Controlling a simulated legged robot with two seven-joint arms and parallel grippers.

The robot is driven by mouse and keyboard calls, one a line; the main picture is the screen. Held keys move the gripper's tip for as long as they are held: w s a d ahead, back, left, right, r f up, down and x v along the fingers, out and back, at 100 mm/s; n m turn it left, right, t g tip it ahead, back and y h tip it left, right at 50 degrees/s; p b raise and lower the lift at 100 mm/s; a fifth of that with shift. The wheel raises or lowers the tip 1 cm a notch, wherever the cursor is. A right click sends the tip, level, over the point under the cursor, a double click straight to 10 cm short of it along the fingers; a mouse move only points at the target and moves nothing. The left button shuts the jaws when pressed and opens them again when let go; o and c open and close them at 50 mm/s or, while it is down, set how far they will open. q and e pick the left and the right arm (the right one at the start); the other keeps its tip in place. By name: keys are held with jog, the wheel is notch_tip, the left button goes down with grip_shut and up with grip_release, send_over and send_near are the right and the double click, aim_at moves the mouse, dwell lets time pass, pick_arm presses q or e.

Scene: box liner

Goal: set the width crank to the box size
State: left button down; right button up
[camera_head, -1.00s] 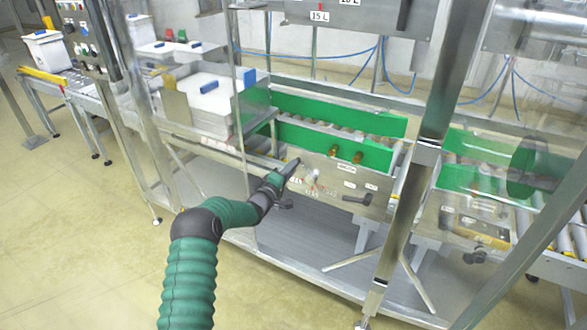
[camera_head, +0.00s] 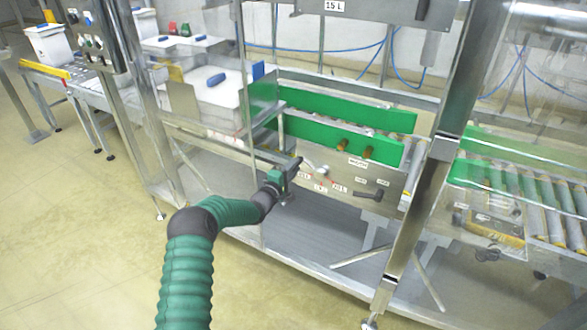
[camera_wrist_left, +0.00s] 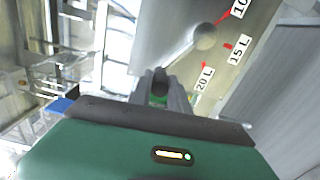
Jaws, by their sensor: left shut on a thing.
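The width crank shows in the left wrist view as a round grey hub (camera_wrist_left: 205,36) with a thin arm slanting to the lower left and a dark knob (camera_wrist_left: 160,76) at its end. My left gripper (camera_wrist_left: 162,92) is shut on that knob. Red marks beside the hub carry labels: 10 (camera_wrist_left: 240,6), cut off by the edge, 15 L (camera_wrist_left: 238,51) and 20 L (camera_wrist_left: 205,77). The crank arm lies outside these marks, on the 20 L side. In the head view my left gripper (camera_head: 290,168) is left of the hub (camera_head: 322,171). My right gripper is not in view.
A 15 L sign (camera_head: 335,6) hangs at the top. Green guide rails (camera_head: 345,108) run above the crank panel. A black handle (camera_head: 369,194) sits right of the dial. A steel post (camera_head: 425,200) stands further right. White boxes (camera_head: 215,95) are at the left.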

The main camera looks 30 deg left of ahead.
pick_arm(q)
jog(key=shift+f, duration=0.15)
jog(key=c, duration=1.3)
grip_release()
jog(key=shift+a, duration=0.1)
jog(key=shift+o, duration=0.2)
jog(key=s+d+p, duration=0.1)
jog(key=s+p, duration=0.1)
jog(key=s, duration=1.5)
jog(key=shift+w, duration=0.1)
